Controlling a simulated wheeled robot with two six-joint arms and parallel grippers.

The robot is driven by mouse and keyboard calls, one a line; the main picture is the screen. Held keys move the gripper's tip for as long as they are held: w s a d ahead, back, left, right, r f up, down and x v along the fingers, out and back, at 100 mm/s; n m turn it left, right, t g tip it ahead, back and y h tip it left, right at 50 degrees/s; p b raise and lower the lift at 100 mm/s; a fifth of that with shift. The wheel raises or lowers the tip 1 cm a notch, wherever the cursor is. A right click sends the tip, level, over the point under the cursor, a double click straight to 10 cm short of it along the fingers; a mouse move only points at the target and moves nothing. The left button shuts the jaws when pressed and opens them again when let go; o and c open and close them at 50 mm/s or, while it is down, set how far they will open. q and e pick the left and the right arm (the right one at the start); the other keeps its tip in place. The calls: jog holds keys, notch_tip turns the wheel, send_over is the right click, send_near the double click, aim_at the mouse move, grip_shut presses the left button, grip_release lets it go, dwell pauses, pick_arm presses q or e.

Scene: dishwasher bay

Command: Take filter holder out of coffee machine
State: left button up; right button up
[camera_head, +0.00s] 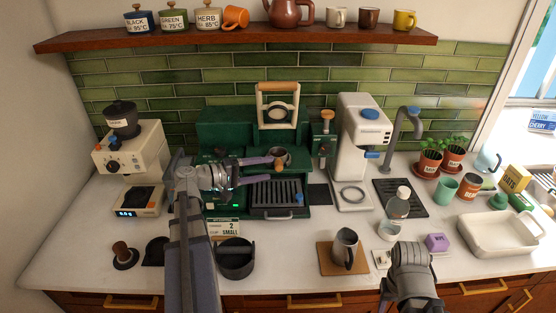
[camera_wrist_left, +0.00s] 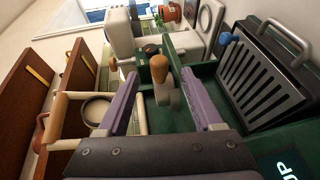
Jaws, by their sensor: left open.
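The green coffee machine (camera_head: 228,125) stands against the tiled wall in the head view. A round grey part, seemingly the filter holder (camera_head: 280,155), sits at its front, above the drip tray (camera_head: 277,195). My left gripper (camera_head: 268,169) is open in front of the machine, its purple fingers pointing right. In the left wrist view a wooden knob on a grey fitting (camera_wrist_left: 160,70) shows between the open fingers (camera_wrist_left: 160,88); I cannot tell whether it belongs to the holder. No grip on it shows. My right gripper (camera_head: 410,250) is low at the front right; its fingertips are unclear.
A wooden-framed lever (camera_head: 278,92) rises above the machine. A white grinder (camera_head: 133,150) stands left and a white machine (camera_head: 360,135) right. A dark knock box (camera_head: 236,262) and a metal jug (camera_head: 344,248) stand on the counter in front. Bare counter lies between them.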

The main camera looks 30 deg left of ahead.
aim_at(278, 160)
pick_arm(q)
jog(key=shift+x, duration=1.95)
jog(key=shift+c, duration=0.3)
jog(key=shift+s, duration=0.1)
grip_shut()
